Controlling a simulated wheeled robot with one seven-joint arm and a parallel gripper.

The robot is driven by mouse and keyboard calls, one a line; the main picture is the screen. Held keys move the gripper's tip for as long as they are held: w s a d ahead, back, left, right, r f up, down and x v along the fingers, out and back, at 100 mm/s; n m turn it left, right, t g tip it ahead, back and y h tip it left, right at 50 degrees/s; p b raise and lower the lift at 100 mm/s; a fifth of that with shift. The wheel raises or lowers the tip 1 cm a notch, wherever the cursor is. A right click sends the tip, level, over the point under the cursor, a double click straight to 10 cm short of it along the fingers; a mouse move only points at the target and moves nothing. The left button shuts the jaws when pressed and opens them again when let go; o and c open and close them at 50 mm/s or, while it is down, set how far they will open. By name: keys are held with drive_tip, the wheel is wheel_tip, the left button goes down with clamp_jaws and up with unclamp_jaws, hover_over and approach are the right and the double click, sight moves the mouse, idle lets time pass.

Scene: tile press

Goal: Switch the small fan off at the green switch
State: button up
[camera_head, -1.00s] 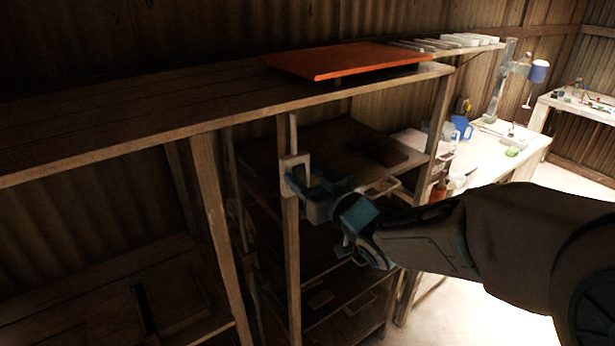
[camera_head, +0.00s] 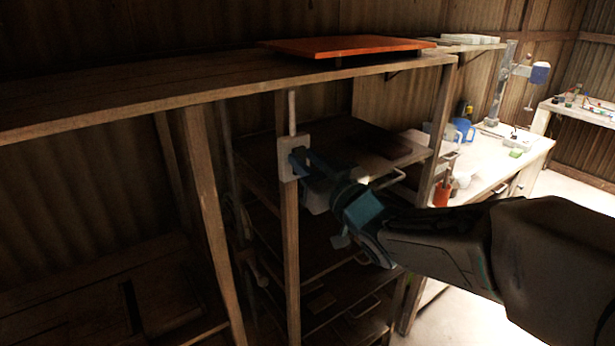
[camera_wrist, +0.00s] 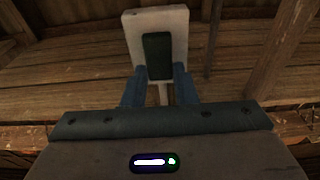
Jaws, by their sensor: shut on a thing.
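The green switch (camera_wrist: 157,55) is a dark green rocker on a pale plate in the wrist view. The plate (camera_head: 287,165) is fixed to a wooden post in the head view, where the rocker itself is hidden. My gripper (camera_wrist: 158,84) has its blue fingers on either side of the rocker's lower part, shut on it. In the head view my gripper (camera_head: 298,163) reaches the plate from the right. I cannot make out the small fan in either view.
A long wooden shelf (camera_head: 130,100) runs above the post and carries an orange board (camera_head: 345,46). Lower shelves with dark boards (camera_head: 345,145) stand behind my gripper. A bright workbench (camera_head: 490,160) with a blue jug (camera_head: 464,130) is at the right.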

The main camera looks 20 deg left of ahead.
drive_tip(key=shift+f+t+y+b, duration=0.5)
drive_tip(key=shift+y+b, duration=0.1)
drive_tip(key=shift+b, duration=2.45)
drive_tip(key=shift+r+b, duration=0.15)
drive_tip(key=shift+b, duration=0.45)
drive_tip(key=shift+r, duration=0.1)
drive_tip(key=o, duration=1)
drive_tip(key=shift+s+d, duration=0.1)
drive_tip(key=shift+d, duration=0.05)
drive_tip(key=b+v, duration=0.1)
drive_tip(key=v, duration=0.5)
drive_tip(key=b+v, duration=0.1)
drive_tip(key=v, duration=0.6)
drive_tip(key=shift+s+d+f+b, duration=0.15)
drive_tip(key=shift+d+f+b, duration=0.05)
drive_tip(key=shift+f+b, duration=0.15)
